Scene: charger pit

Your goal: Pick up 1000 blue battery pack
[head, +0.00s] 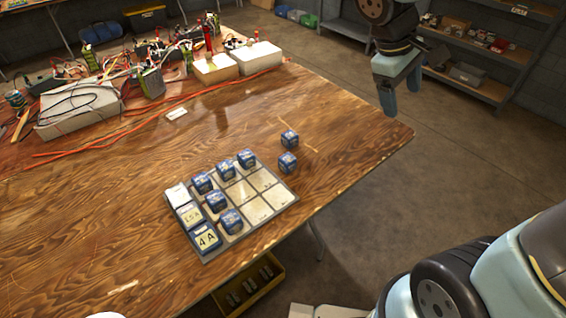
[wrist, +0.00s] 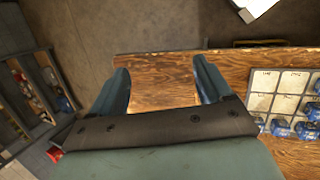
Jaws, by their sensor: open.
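Several small blue battery packs sit on the wooden table. Two stand loose to the right of the grid tray (head: 262,203): a rear loose pack (head: 290,139) and a front loose pack (head: 288,162). Others stand in the tray's cells, among them a near pack (head: 231,221) and a far pack (head: 247,158). Their print is too small to read, so I cannot tell which is the 1000. My gripper (head: 386,98) is open and empty, beyond the table's right corner. In the wrist view its two fingers (wrist: 162,77) are spread, with table wood between them.
Chargers, cables and white boxes (head: 80,108) crowd the table's back left. A shelf rack (head: 465,85) stands behind my gripper. A yellow bin (head: 250,285) is below the front edge. The table's right corner is clear.

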